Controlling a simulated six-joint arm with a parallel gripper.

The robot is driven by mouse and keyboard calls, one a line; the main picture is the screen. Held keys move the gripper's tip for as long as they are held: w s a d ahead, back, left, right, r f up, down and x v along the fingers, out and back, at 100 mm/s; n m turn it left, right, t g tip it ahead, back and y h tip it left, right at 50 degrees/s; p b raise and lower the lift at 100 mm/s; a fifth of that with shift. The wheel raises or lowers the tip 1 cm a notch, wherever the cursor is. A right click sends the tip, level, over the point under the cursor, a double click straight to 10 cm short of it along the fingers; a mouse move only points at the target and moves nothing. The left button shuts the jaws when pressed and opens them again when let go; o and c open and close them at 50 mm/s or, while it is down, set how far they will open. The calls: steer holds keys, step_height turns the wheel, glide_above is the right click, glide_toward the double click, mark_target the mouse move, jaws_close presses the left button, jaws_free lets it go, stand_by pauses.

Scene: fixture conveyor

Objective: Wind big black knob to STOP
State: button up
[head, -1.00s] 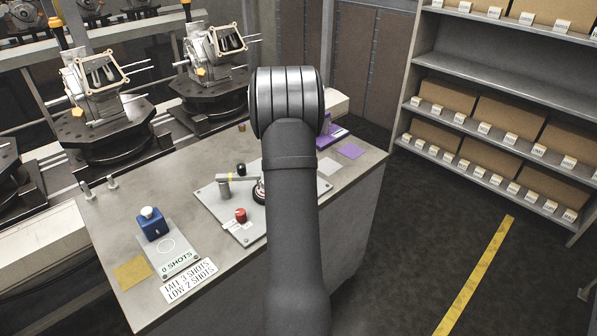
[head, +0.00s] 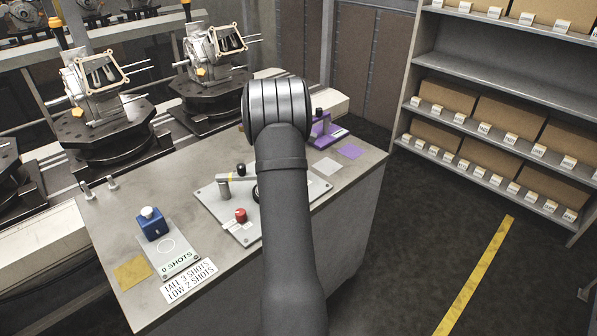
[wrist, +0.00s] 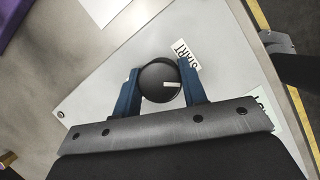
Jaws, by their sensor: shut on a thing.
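The big black knob (wrist: 160,84) is round with a white pointer mark on its top, seen in the wrist view. My gripper (wrist: 160,90) has its two blue fingers shut on the knob, one on each side. I cannot see a STOP label clearly; part of another label (wrist: 263,107) shows at the right. In the head view my arm covers most of the knob and the gripper.
The knob sits on a light grey plate (head: 215,200) with a red knob (head: 240,215) and a black-topped lever (head: 240,170). A blue box with a white button (head: 152,224) stands left. A purple fixture (head: 322,132) is behind right. Shelves (head: 500,125) stand at the right.

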steer(key=m+g, duration=0.1)
steer(key=m, duration=0.3)
steer(key=shift+m+g, duration=0.3)
steer(key=shift+g, duration=0.1)
steer(key=m+g, duration=0.1)
steer(key=m, duration=0.2)
steer(key=shift+w+m+g, duration=0.1)
steer(key=shift+m+g, duration=0.2)
steer(key=shift+m, duration=0.1)
steer(key=m+g+y, duration=0.1)
steer(key=m, duration=0.2)
steer(key=m+g, duration=0.1)
steer(key=m, duration=0.3)
steer(key=shift+y, duration=0.4)
steer(key=m+y, duration=0.1)
steer(key=m, duration=0.2)
steer(key=shift+m+g, duration=0.3)
steer(key=shift+m, duration=0.1)
steer(key=m+y, duration=0.1)
steer(key=m, duration=0.2)
steer(key=shift+m+y, duration=0.3)
steer(key=m+y, duration=0.1)
steer(key=m, duration=0.2)
steer(key=shift+d+m, duration=0.1)
steer(key=shift+m, duration=0.2)
steer(key=shift+m+t+y, duration=0.4)
steer(key=shift+m+y, duration=0.4)
steer(key=shift+m, duration=1.1)
